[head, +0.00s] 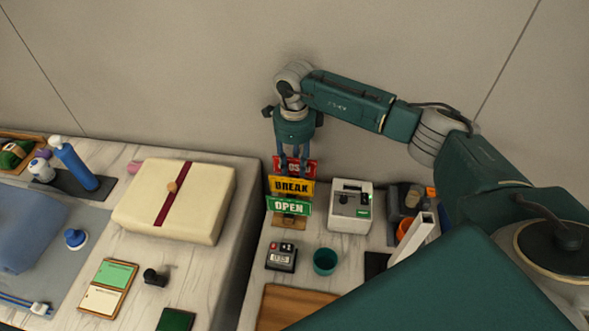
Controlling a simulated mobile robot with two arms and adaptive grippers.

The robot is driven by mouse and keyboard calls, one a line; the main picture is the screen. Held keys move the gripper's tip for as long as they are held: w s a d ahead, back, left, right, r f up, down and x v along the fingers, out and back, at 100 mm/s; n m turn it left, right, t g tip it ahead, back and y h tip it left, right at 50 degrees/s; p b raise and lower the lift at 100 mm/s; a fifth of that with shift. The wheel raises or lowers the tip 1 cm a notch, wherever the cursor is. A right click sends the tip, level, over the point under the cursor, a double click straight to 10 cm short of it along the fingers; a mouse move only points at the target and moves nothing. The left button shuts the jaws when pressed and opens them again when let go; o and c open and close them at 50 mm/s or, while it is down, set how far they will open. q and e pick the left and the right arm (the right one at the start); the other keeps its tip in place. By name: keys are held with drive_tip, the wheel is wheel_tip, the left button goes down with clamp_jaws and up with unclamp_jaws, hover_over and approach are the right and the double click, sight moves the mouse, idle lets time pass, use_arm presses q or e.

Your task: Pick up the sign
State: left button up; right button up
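Three small signs stand one behind another on a wooden holder (290,220) on the right-hand counter. The front one is a green OPEN sign (289,206), the middle one a yellow BREAK sign (292,187), the rear one a red CLOSED sign (309,167). My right gripper (293,172) points down over the signs. Its fingers cover part of the red sign, and their tips are hidden behind or beside the yellow sign. I cannot tell whether they touch a sign or how far they are closed. My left gripper is not in view.
A white device (350,207) stands right of the signs. A dark small box (281,257) and a teal cup (325,261) sit in front. A cream box with a red ribbon (205,205) lies on the left counter. The wall is close behind.

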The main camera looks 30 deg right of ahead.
clamp_jaws()
drive_tip(key=shift+r, duration=0.1)
